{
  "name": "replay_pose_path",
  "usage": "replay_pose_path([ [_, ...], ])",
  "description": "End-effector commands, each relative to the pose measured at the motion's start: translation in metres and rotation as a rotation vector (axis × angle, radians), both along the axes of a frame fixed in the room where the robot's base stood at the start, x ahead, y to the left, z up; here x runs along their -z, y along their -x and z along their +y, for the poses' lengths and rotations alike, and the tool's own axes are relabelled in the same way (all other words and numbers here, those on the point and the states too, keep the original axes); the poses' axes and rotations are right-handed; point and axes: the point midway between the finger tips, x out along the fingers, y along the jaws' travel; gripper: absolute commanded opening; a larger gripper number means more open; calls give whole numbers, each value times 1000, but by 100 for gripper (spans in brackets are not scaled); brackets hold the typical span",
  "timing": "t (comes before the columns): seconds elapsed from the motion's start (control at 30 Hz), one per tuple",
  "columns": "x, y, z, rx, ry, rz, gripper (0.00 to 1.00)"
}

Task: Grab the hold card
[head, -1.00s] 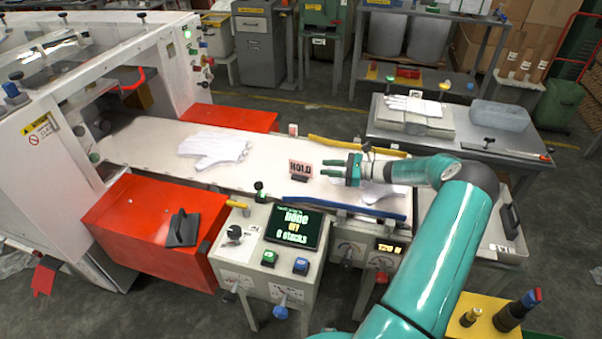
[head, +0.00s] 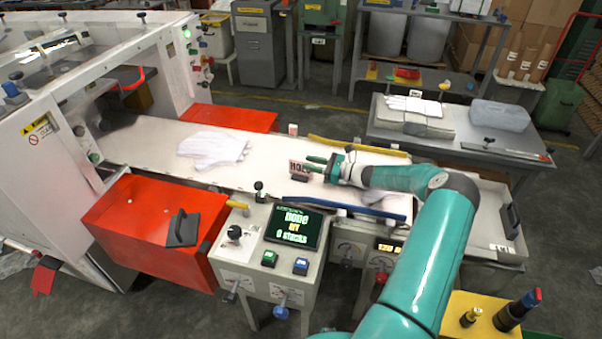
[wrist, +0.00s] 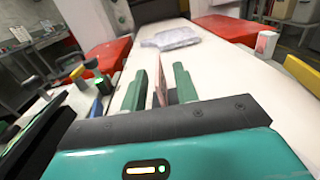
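The hold card (head: 297,168) is a small pale card with dark lettering, upright in a dark base on the white conveyor table. In the head view the green fingers of my gripper (head: 313,163) overlap its right side. In the wrist view the card (wrist: 159,90) shows edge-on and reddish between the two green fingers of my gripper (wrist: 160,72). The fingers are open, with a gap visible on each side of the card. Its lower part is hidden behind the gripper body.
White gloves (head: 212,149) lie flat on the table (head: 150,135) to the left. A blue bar (head: 345,208) runs along the near edge and a yellow bar (head: 358,147) along the far edge. A control box (head: 265,250) stands in front.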

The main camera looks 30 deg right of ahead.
Motion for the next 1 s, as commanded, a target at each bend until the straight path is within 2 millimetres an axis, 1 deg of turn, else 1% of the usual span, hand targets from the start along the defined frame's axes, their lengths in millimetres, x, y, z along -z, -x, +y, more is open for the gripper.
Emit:
replay_pose_path([
  [0.03, -1, -6, 7, -3, -2, -1, 30],
  [0.2, 0, -25, 24, -3, -2, -1, 30],
  [0.3, 0, -29, 27, 0, -1, 0, 30],
  [0.47, -1, -30, 27, 0, -1, 1, 30],
  [0.53, -1, -29, 27, 0, -1, 1, 20],
  [0.63, -1, -29, 27, -1, -1, 1, 1],
  [1.0, -1, -29, 27, -1, 0, 0, 0],
])
